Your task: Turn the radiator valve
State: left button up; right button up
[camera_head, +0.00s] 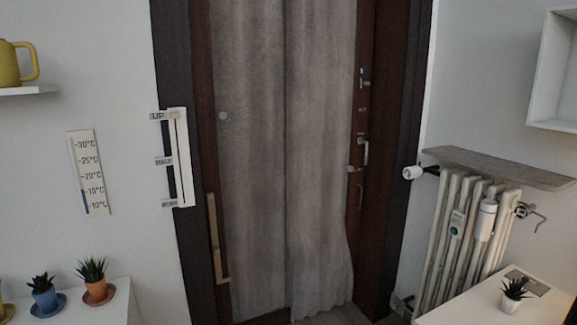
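The radiator (450,235) is white and ribbed and stands against the wall at the right. A white, rounded knob that looks like its valve (411,172) sticks out to the left at the radiator's top left, beside the dark door frame. Its exact setting is too small to tell. Neither of my grippers shows in the head view.
A wooden shelf board (500,167) lies above the radiator. A white table (475,308) with a small potted plant (513,293) stands in front, hiding its lower right. A curtained door (285,150) fills the middle. Potted succulents (93,277) stand at lower left.

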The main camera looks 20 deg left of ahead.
aim_at(409, 172)
jog(key=u, duration=1.75)
jog(key=i+l+z, duration=0.1)
jog(key=z, duration=0.25)
jog(key=i+z, duration=0.2)
jog(key=z, duration=0.2)
jog(key=i+z, duration=0.2)
jog(key=z, duration=0.15)
